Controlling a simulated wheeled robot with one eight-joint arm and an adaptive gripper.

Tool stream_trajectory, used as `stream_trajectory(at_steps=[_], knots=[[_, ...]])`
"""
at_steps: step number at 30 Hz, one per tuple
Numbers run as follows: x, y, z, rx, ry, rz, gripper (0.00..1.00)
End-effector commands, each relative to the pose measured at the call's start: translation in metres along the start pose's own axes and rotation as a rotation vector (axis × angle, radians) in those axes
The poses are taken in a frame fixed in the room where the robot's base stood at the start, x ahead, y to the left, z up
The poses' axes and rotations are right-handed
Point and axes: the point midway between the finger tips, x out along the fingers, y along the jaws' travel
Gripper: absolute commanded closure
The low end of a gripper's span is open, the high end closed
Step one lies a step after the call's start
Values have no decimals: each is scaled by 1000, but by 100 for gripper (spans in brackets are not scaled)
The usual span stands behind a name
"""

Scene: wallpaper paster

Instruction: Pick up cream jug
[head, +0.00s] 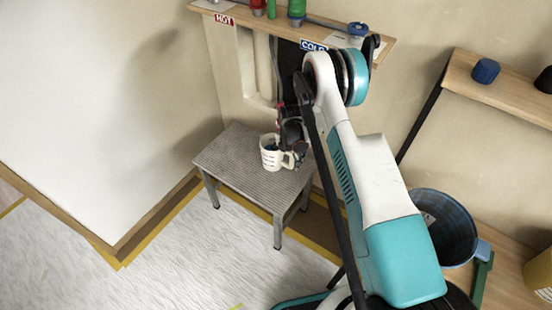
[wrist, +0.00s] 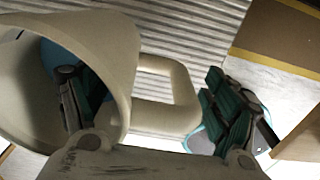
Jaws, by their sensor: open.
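The cream jug (head: 267,158) stands upright on a grey ribbed stool (head: 230,160), with its handle towards the right. In the wrist view the jug (wrist: 118,40) fills the left side, with its open mouth facing the camera. My gripper (head: 287,142) is down at the jug. In the wrist view my gripper (wrist: 142,90) is open. One finger reaches into the jug's mouth and the other is outside, right of the handle (wrist: 178,95). The jug's wall and handle lie between the fingers. I cannot tell whether either finger touches the jug.
A wooden shelf (head: 330,35) with hot and cold labels is above and behind the stool, with pipes below it. A wall (head: 90,110) is on the left. A dark blue bucket (head: 455,215) and another shelf (head: 500,92) are on the right. Floor left of the stool is clear.

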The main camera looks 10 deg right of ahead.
Motion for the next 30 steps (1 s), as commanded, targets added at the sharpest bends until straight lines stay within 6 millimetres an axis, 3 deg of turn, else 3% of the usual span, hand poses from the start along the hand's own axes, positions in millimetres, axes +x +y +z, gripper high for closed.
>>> stream_trajectory(at_steps=[3, 10, 19, 30], knots=[[16, 0, 0, 0, 0, 0, 19], [16, 0, 0, 0, 0, 0, 19], [16, 0, 0, 0, 0, 0, 85], [12, 0, 0, 0, 0, 0, 88]])
